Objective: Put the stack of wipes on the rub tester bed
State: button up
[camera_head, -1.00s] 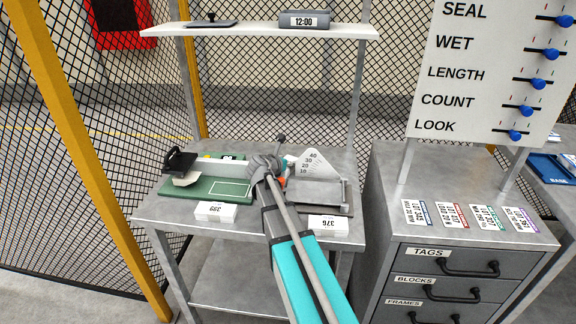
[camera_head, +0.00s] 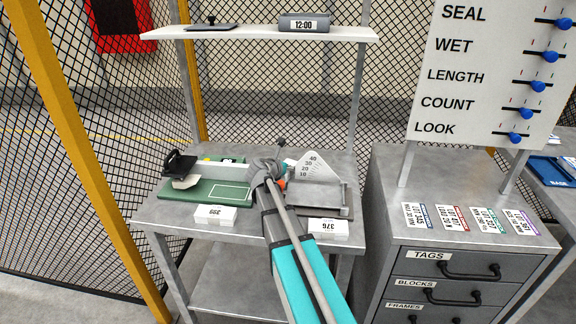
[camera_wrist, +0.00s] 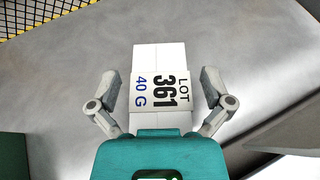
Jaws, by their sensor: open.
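A white stack with a label reading LOT 361, 40 G (camera_wrist: 158,92) lies on the grey table in the wrist view; it looks like the wipes. My gripper (camera_wrist: 159,76) is open, with one finger on each side of the stack and no clear contact. In the head view my gripper (camera_head: 266,172) is over the table between two devices and hides the stack. The left device has a green bed (camera_head: 205,190) with a white outlined rectangle and a black clamp (camera_head: 180,162). I cannot tell for sure that this is the rub tester.
A grey device (camera_head: 320,193) with a scale plate stands close on the right. White labelled blocks, 399 (camera_head: 215,215) and 376 (camera_head: 327,228), are at the front edge. A shelf (camera_head: 260,33) hangs above. A drawer cabinet (camera_head: 465,240) with a slider board stands right.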

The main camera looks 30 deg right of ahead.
jog(key=shift+r, duration=0.1)
jog(key=shift+r, duration=0.15)
jog(key=p+v, duration=0.5)
jog(key=v, duration=0.7)
dwell(0.6)
